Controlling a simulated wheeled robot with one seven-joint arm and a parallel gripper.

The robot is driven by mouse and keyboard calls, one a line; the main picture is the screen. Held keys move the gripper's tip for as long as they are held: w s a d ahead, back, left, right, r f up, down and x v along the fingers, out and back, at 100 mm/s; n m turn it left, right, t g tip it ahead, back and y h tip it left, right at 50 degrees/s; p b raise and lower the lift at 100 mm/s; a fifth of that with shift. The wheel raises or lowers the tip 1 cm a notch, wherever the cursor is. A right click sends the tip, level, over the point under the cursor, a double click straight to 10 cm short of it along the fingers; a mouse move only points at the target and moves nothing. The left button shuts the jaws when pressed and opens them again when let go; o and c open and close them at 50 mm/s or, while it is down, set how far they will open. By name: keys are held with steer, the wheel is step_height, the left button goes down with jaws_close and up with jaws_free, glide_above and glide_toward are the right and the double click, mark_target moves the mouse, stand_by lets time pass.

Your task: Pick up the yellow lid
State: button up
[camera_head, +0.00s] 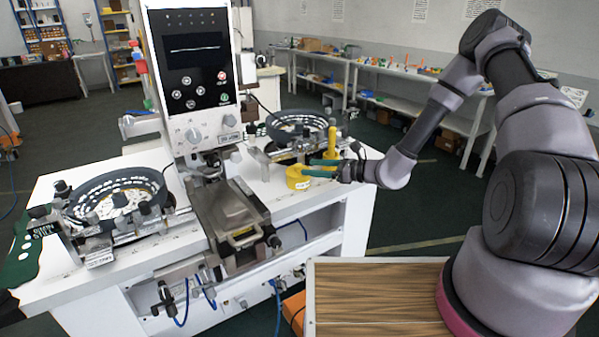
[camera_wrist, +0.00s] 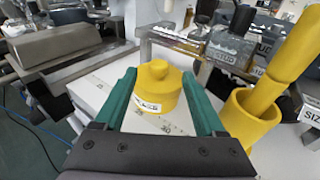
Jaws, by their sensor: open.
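The yellow lid (camera_wrist: 156,84) is a round piece with a knob on top and a small white label on its side. It stands on the white machine top, between the two green fingers of my gripper (camera_wrist: 163,105) in the wrist view. The fingers are open, one on each side of it; I cannot tell whether they touch it. In the head view the yellow lid (camera_head: 298,177) shows beside my gripper (camera_head: 322,168), which reaches in from the right and partly overlaps it.
A yellow cup (camera_wrist: 247,116) with a yellow rod (camera_wrist: 290,62) in it stands just right of my gripper. A metal cover (camera_wrist: 58,45) is at the left. The machine's tall panel (camera_head: 190,75) and a round feeder bowl (camera_head: 115,195) stand further left.

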mark_target(298, 165)
steer(key=shift+x, duration=2.75)
steer(key=shift+r, duration=0.15)
jaws_close()
